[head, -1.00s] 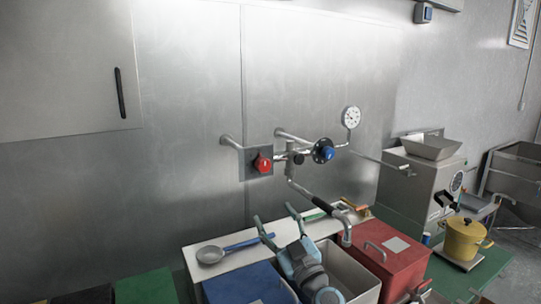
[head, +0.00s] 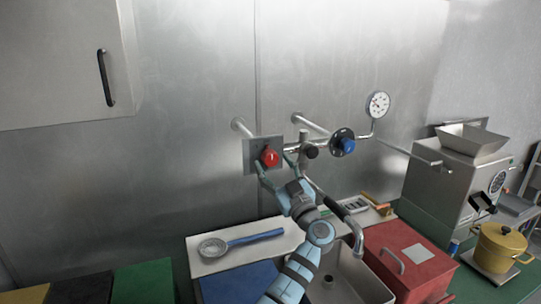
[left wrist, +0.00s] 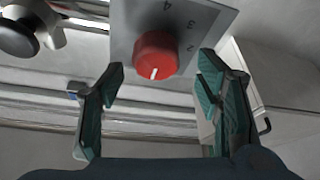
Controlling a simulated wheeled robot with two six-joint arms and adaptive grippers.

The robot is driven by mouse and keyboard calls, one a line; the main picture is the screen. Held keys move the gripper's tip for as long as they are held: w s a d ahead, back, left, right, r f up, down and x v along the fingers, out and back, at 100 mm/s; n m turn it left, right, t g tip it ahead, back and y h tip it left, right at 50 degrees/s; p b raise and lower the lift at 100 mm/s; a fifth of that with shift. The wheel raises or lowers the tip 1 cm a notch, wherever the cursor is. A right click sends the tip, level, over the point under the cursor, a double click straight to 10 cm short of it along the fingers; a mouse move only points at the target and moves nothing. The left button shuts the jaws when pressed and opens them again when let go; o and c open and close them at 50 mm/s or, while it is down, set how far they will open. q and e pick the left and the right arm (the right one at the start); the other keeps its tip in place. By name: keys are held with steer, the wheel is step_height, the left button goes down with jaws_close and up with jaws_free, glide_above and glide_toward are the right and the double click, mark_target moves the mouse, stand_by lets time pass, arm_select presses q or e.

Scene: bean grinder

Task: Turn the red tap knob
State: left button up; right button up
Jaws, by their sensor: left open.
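The red tap knob (head: 270,157) sits on a square grey plate (head: 251,160) on the steel wall. In the left wrist view the red knob (left wrist: 156,55) carries a white mark, and numbers are printed on the plate (left wrist: 206,20) around it. My left gripper (head: 275,164) is just below and in front of the knob. In the left wrist view its two teal fingers (left wrist: 160,80) are spread apart and empty, one on each side of the knob and short of it. My right gripper is not in view.
A blue knob (head: 347,146), a black knob (head: 310,151) and a gauge (head: 377,104) are on pipes to the right. A spout (head: 347,215) hangs over a steel sink (head: 345,275). A strainer ladle (head: 240,243) lies on the white counter (head: 200,262).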

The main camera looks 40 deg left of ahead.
mark_target(271, 161)
arm_select(q)
steer(key=shift+w+a+r, duration=0.15)
steer(key=shift+w+a, duration=0.35)
steer(key=shift+a, duration=0.1)
steer(key=shift+w+a+r, duration=0.15)
steer(key=shift+w+a, duration=0.3)
steer(key=shift+a, duration=0.1)
steer(key=shift+a+r, duration=0.15)
steer(key=shift+s+r, duration=0.2)
steer(key=shift+s, duration=0.15)
steer(key=shift+w+f, duration=0.1)
steer(key=shift+w, duration=0.05)
steer(key=c, duration=1.2)
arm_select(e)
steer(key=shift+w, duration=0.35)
